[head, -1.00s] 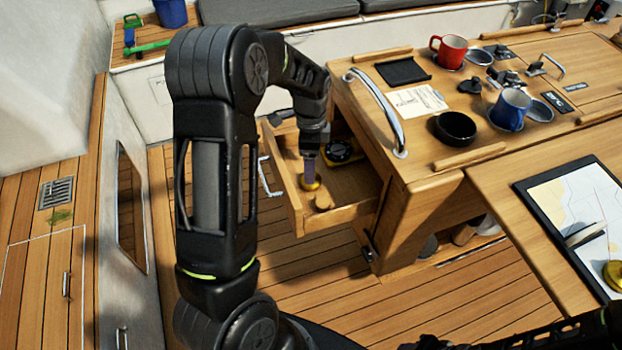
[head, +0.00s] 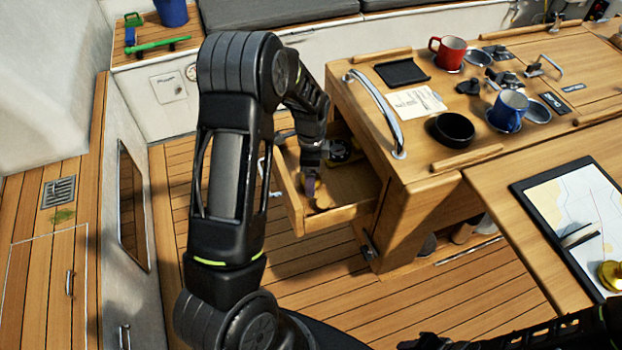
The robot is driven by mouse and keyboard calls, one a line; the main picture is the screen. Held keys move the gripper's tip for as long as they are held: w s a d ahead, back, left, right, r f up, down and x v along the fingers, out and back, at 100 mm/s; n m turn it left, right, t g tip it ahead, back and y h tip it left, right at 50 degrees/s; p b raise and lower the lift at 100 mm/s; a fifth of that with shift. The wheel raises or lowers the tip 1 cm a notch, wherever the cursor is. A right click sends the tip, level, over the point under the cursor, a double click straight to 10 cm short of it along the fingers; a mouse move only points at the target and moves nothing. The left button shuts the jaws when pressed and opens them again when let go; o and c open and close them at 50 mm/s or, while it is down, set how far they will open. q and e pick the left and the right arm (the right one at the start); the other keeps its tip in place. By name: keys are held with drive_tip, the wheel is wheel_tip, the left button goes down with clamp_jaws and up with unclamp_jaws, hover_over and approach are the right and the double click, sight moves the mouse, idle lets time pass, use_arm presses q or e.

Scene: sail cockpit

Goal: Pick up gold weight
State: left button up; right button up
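A gold weight (head: 610,274) with a knob sits on the chart at the right edge. Another small gold-coloured piece (head: 319,186) shows in the open drawer, partly hidden by my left gripper. My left gripper (head: 310,190) reaches down into the drawer, with its fingertips at this piece and close to a small light wooden piece (head: 322,202). The fingers are small and overlap, so I cannot tell whether they hold anything. My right arm shows at the bottom right, and its gripper (head: 428,342) is dark and partly cut off.
The open drawer (head: 350,213) also holds a dark round object (head: 342,150). The table above carries a red mug (head: 448,52), a blue mug (head: 508,110), a black bowl (head: 451,129) and a metal rail (head: 378,110). A chart board (head: 530,196) lies at right.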

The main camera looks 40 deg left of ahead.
use_arm(q)
clamp_jaws()
idle(0.8)
